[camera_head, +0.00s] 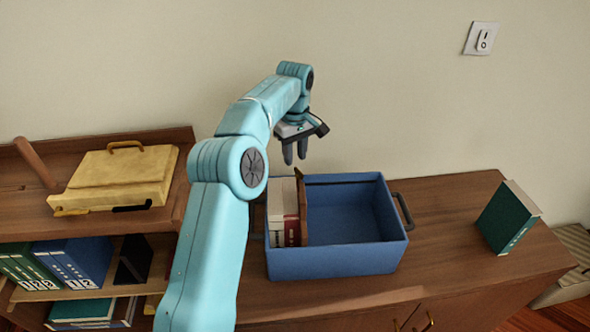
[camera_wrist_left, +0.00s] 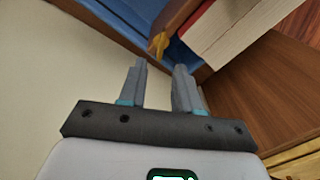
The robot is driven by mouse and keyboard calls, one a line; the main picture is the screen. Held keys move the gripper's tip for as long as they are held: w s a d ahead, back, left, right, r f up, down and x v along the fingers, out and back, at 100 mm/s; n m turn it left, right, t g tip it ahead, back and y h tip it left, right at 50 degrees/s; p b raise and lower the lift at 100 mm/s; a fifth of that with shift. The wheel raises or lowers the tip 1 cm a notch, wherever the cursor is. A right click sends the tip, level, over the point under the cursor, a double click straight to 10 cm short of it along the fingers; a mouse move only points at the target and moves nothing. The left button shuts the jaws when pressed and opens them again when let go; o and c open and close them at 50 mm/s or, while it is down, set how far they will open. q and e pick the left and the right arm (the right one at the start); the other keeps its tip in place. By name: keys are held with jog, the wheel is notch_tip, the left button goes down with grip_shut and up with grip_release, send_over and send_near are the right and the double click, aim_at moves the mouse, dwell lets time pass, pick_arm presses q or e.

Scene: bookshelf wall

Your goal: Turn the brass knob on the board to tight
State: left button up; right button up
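A brown board (camera_head: 302,207) stands in the blue box, beside pale books. In the left wrist view the board's edge (camera_wrist_left: 176,28) crosses the top of the picture. A small brass-coloured piece, which looks like the knob (camera_wrist_left: 158,44), sits at the board's edge there. I cannot make out its setting, nor pick it out in the head view. My left gripper (camera_head: 295,154) points down above the board's end of the box. In the left wrist view its fingers (camera_wrist_left: 160,68) are apart with nothing between them, and the knob lies just beyond the tips. My right gripper is not in view.
The blue box (camera_head: 350,262) has a dark handle (camera_head: 403,211) and an empty right part. A green book (camera_head: 508,217) stands at the right of the cabinet top. A yellow case (camera_head: 113,175) lies on the left shelf. A switch (camera_head: 481,38) is on the wall.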

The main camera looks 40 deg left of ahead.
aim_at(299, 173)
pick_arm(q)
notch_tip(299, 173, down, 4)
jog(key=shift+w+a+r, duration=0.1)
jog(key=shift+r, duration=0.15)
jog(key=shift+r, duration=0.1)
jog(key=shift+c, duration=0.3)
grip_shut()
